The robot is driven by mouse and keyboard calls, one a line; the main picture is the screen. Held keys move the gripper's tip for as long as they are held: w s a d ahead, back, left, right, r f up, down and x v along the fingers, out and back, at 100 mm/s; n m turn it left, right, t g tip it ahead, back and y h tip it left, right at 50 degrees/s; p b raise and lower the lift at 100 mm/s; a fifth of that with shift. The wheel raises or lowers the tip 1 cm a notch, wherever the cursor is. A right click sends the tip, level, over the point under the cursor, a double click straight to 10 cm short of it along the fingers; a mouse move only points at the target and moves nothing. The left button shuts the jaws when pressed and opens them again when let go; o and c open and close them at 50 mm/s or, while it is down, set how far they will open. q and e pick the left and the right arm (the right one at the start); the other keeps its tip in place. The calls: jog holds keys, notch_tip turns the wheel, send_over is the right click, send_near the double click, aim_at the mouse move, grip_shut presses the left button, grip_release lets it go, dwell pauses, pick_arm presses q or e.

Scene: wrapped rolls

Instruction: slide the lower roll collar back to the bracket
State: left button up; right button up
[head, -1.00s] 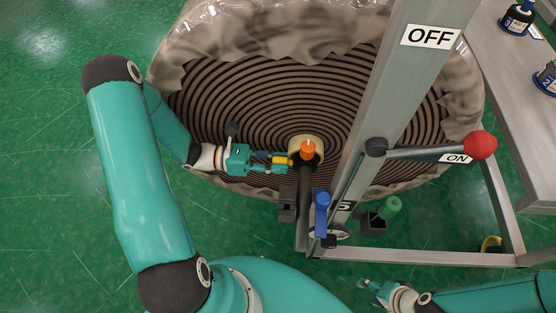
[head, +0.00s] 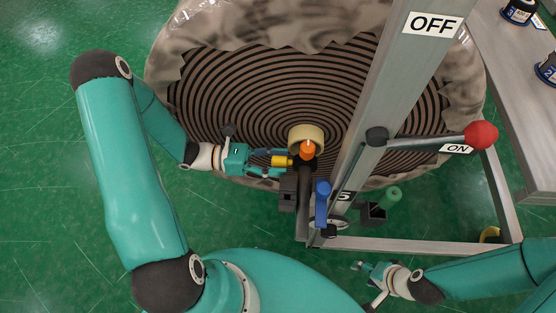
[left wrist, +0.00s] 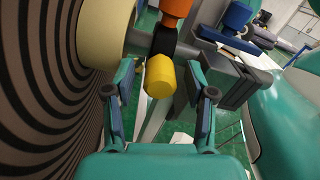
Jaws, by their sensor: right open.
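The lower roll collar (left wrist: 163,44) is a dark ring on the shaft. It carries an orange knob (head: 307,150) and a yellow knob (head: 281,160). It sits just in front of the cream roll core (head: 306,134), which also shows in the left wrist view (left wrist: 103,28). My left gripper (head: 270,161) is at the yellow knob. In the left wrist view its fingers (left wrist: 160,88) are open on either side of the yellow knob (left wrist: 158,76), with gaps showing. A dark grey block (head: 287,192), probably the bracket, stands nearer me along the shaft. My right gripper (head: 362,266) is open and empty, low over the floor.
The large wrapped roll (head: 240,90) fills the space behind the collar. A metal post (head: 396,95) with a red-balled lever (head: 480,136) stands right of the shaft. A blue handle (head: 322,200) and a green handle (head: 390,197) are near its foot. A bench (head: 510,100) is at right.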

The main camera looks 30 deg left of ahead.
pick_arm(q)
jog(key=v, duration=1.2)
